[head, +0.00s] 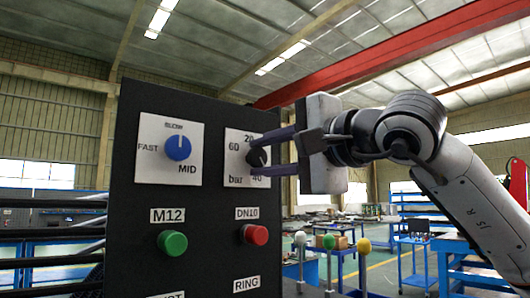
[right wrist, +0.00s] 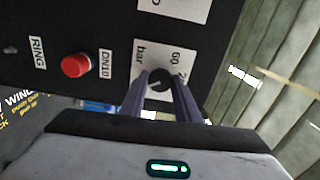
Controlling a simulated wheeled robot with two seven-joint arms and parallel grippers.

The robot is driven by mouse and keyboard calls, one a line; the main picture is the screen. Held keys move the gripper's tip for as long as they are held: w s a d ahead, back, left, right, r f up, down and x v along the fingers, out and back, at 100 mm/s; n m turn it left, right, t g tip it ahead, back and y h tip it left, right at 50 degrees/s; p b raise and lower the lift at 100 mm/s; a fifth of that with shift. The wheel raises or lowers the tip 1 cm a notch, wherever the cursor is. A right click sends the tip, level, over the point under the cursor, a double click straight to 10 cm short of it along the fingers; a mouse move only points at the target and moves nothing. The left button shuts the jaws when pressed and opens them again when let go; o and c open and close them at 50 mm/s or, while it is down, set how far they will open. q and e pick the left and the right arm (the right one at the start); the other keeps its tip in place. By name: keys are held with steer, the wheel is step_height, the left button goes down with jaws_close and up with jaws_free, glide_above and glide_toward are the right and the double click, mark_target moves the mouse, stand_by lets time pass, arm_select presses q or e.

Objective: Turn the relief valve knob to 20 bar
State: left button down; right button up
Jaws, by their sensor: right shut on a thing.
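The relief valve knob (head: 256,157) is small and dark, on a white dial plate (head: 234,140) marked 20, 40, 60 and bar, on the black panel's upper right. My right gripper (head: 263,154) reaches it from the right, its two dark fingers shut on the knob. In the right wrist view the knob (right wrist: 159,79) sits between the fingertips (right wrist: 160,84). The fingers partly cover the dial, and I cannot tell clearly which number the knob points at. My left gripper is not in view.
The black panel (head: 210,108) also bears a blue knob (head: 178,148) marked SLOW, MID and FAST, a green button (head: 172,243) under M12 and a red button (head: 255,235) under DN10. Levers with ball tops (head: 329,242) stand to the right, near blue tables.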

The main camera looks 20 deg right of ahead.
steer(key=n+p, duration=0.1)
steer(key=n, duration=0.5)
steer(key=shift+r+n+p, duration=0.1)
steer(key=shift+n+p, duration=0.2)
steer(key=shift+p, duration=0.05)
steer(key=n+p, duration=0.1)
steer(key=n, duration=0.3)
steer(key=shift+a+n, duration=0.1)
steer(key=shift+n, duration=0.3)
steer(key=o, duration=1)
steer(key=shift+s, duration=0.1)
steer(key=b+v, duration=0.2)
steer(key=v, duration=0.8)
steer(key=shift+b, duration=0.3)
